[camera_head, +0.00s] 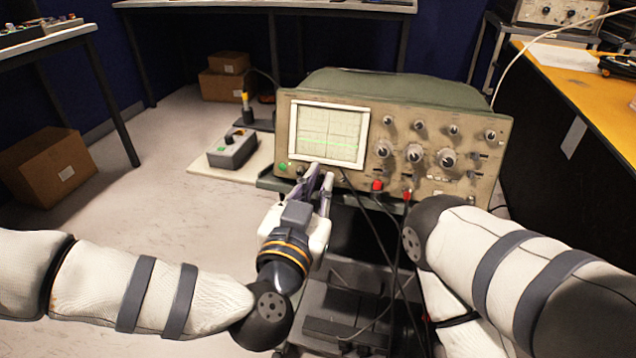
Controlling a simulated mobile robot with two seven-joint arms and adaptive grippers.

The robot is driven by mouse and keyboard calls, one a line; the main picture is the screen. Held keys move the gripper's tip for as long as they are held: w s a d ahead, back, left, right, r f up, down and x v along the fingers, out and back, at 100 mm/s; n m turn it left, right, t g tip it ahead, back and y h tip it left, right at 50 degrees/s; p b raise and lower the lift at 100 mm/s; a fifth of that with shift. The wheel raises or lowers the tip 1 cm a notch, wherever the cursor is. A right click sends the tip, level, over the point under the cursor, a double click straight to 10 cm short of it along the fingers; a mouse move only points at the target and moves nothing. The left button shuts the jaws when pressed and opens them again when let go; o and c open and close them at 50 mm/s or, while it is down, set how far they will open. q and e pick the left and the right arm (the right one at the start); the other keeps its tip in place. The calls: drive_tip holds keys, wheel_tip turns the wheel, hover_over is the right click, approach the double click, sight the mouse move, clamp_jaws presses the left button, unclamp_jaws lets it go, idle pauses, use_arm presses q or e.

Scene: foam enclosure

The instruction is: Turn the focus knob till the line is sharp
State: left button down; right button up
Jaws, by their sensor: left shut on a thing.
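The oscilloscope (400,106) stands upright on a cart, its beige front panel facing me. Its screen (329,132) shows a green horizontal line (330,143) in the lower half. The line looks like a soft band, though the picture is too small to judge its sharpness well. My left gripper (321,173) reaches up to the panel's lower edge, just below the screen. Its fingers are shut on a small control there, apparently the focus knob, which the fingers mostly hide. My right arm comes in from the right and bends downward; its gripper is out of view.
Black cables (375,225) hang from red plugs (377,186) on the panel, between my arms. Larger knobs (448,157) fill the panel's right side. A grey box (232,150) stands on a light board at left. A yellow-topped bench (590,95) is at right. Open floor lies left.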

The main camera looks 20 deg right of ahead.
use_arm(q)
drive_tip(key=m+p, duration=0.1)
drive_tip(key=m, duration=0.1)
drive_tip(key=r+m+g+h+p, duration=0.1)
drive_tip(key=m, duration=0.1)
drive_tip(key=shift+w+p, duration=0.1)
drive_tip(key=shift+p, duration=0.2)
drive_tip(key=shift+a+f+m, duration=0.1)
drive_tip(key=shift+f+m, duration=0.2)
drive_tip(key=shift+m, duration=0.3)
drive_tip(key=shift+f, duration=0.15)
use_arm(e)
drive_tip(key=shift+t, duration=0.5)
drive_tip(key=w+r, duration=0.2)
drive_tip(key=r, duration=0.1)
drive_tip(key=shift+w+r, duration=0.2)
drive_tip(key=shift+w, duration=0.2)
use_arm(q)
drive_tip(key=c, duration=1.9)
unclamp_jaws()
drive_tip(key=v, duration=1.2)
drive_tip(key=shift+w+a, duration=0.1)
drive_tip(key=shift+a, duration=0.1)
drive_tip(key=shift+f, duration=0.1)
